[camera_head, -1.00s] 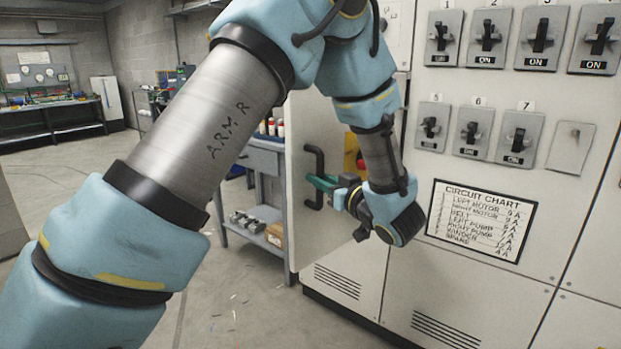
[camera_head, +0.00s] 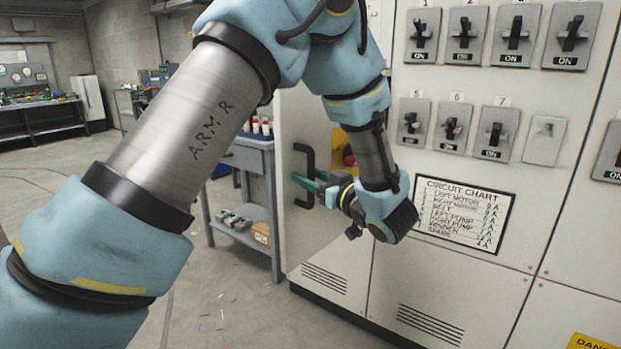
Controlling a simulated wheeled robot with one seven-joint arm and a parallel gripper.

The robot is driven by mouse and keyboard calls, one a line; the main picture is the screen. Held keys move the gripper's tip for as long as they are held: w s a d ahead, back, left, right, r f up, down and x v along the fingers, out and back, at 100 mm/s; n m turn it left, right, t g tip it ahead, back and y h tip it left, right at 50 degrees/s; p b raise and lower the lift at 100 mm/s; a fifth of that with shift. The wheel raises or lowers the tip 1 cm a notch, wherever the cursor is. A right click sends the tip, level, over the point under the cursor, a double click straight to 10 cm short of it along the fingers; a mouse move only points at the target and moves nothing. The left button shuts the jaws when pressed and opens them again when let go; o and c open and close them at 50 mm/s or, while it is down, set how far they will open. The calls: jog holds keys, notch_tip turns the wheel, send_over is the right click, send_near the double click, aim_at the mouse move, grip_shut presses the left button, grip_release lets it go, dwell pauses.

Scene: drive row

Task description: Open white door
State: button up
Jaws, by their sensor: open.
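The white door (camera_head: 292,232) is the pale panel at the left end of the cabinet, with a black upright bar handle (camera_head: 305,160). My gripper (camera_head: 307,186) has green fingers and is open at the lower half of the handle. The fingers overlap the handle in the picture; I cannot tell whether it lies between them or whether they touch it. My wrist and forearm hide the door's right part, so I cannot tell clearly whether it is ajar. A yellow and red part (camera_head: 345,152) shows beside my wrist.
The cabinet front right of my wrist carries several black switches (camera_head: 450,130) and a circuit chart (camera_head: 464,213). A blue-grey shelf cart (camera_head: 243,208) stands close left of the door. Open floor (camera_head: 215,318) lies in front of the cart. A workbench (camera_head: 40,118) stands far left.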

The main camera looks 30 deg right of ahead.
jog(key=s+d+b, duration=0.2)
jog(key=s, duration=0.8)
jog(key=shift+s, duration=0.3)
